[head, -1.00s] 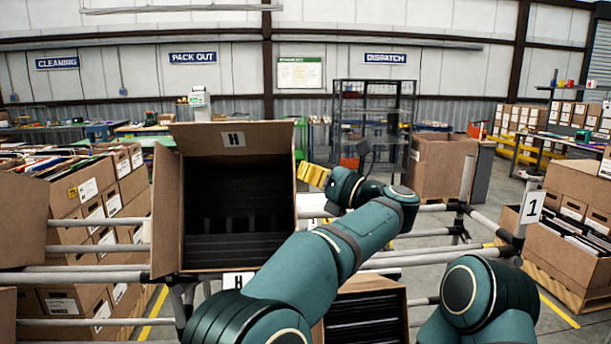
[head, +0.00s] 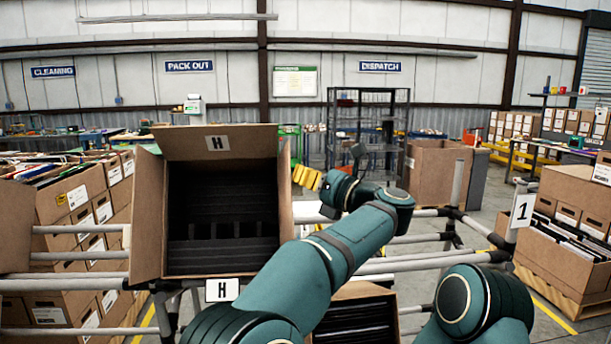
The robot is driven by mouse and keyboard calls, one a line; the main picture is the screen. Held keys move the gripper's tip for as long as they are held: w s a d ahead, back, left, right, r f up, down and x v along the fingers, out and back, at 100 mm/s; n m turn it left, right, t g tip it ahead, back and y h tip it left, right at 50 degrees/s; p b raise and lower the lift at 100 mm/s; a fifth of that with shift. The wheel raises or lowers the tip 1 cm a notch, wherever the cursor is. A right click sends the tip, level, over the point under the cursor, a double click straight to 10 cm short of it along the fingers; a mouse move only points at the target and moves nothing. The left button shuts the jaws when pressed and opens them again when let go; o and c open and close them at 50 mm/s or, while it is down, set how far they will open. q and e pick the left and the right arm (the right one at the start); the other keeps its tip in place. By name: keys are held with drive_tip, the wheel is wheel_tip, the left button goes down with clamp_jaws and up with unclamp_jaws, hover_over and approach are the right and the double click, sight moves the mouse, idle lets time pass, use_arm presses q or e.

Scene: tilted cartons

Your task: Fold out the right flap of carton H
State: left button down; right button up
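Carton H (head: 217,142) is tilted toward me on a pipe rack, its open mouth facing me and its inside dark. Its labelled top flap stands raised. A brown panel (head: 148,215) shows along the left of the mouth. The right flap (head: 285,165) shows as a narrow brown strip along the right edge, seen nearly edge-on. My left gripper (head: 304,177), with yellow fingers, is just right of this strip, pointing left at its upper part. I cannot tell whether they touch, nor whether the fingers are apart. My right gripper is out of view; only part of that arm shows.
A white H sign (head: 222,290) is on the rack below the carton. Another open carton (head: 362,291) sits lower, partly behind my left arm. Rack pipes (head: 435,258) run to the right, with a sign 1 (head: 522,209). File boxes (head: 75,200) stand at the left.

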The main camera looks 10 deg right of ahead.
use_arm(q)
drive_tip(key=c, duration=1.1)
unclamp_jaws()
drive_tip(key=shift+w+a+f, duration=0.15)
drive_tip(key=shift+w+f, duration=0.2)
drive_tip(key=shift+c, duration=0.2)
drive_tip(key=v, duration=0.7)
drive_tip(key=shift+s+d, duration=0.2)
drive_tip(key=shift+d, duration=0.05)
